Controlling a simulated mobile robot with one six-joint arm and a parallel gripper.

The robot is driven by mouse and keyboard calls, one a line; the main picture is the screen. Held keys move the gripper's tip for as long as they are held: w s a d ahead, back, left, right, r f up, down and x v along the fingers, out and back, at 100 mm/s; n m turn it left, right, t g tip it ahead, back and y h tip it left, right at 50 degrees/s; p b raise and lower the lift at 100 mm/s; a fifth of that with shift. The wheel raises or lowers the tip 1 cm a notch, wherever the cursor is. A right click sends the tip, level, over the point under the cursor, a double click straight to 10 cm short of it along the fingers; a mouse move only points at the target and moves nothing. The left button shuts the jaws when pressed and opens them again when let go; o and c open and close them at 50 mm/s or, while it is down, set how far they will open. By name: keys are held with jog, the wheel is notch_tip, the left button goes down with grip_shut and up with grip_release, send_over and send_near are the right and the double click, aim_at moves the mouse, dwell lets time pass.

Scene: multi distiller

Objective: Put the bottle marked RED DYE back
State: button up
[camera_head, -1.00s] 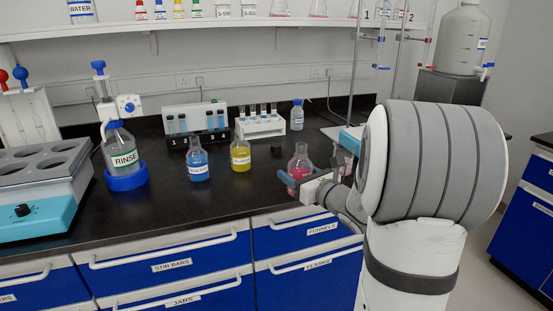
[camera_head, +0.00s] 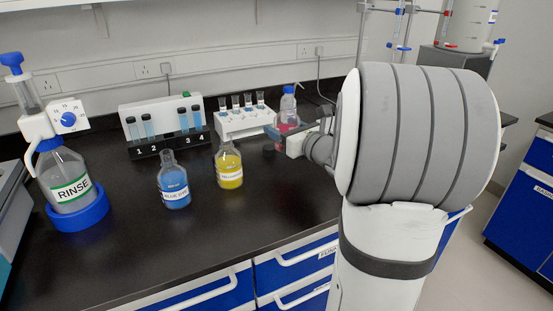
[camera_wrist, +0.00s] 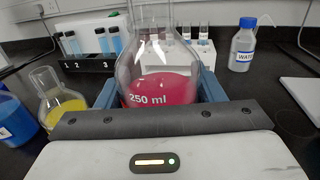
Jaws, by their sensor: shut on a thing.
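A clear flask-shaped bottle with red liquid (camera_wrist: 160,88) stands between the fingers of my gripper (camera_wrist: 157,90) in the wrist view. The gripper is shut on it. The side facing the wrist camera reads "250 ml"; no RED DYE label shows. In the head view the red bottle (camera_head: 288,127) is mostly hidden behind my gripper (camera_head: 287,142), to the right of the yellow bottle. It looks about upright. I cannot tell how far its base is above the bench.
A blue-dye bottle (camera_head: 173,185) and a yellow bottle (camera_head: 229,167) stand on the black bench. Behind are a numbered vial rack (camera_head: 160,122), a white rack (camera_head: 245,122) and a WATER bottle (camera_wrist: 242,48). The RINSE bottle (camera_head: 70,185) stands left. The bench front is clear.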

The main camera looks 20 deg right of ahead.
jog(key=shift+a+f+b, duration=0.15)
jog(key=shift+f+b, duration=0.25)
jog(key=shift+f, duration=1.4)
jog(key=shift+a+f+b, duration=0.1)
jog(key=shift+f+b, duration=0.25)
jog(key=shift+f, duration=1.4)
jog(key=shift+f, duration=0.2)
jog(key=o, duration=1.3)
jog(key=shift+r, duration=0.1)
jog(key=shift+s+d+r, duration=0.1)
jog(key=shift+s, duration=0.05)
jog(key=p+v, duration=0.1)
jog(key=v, duration=1)
jog(key=shift+s, duration=0.35)
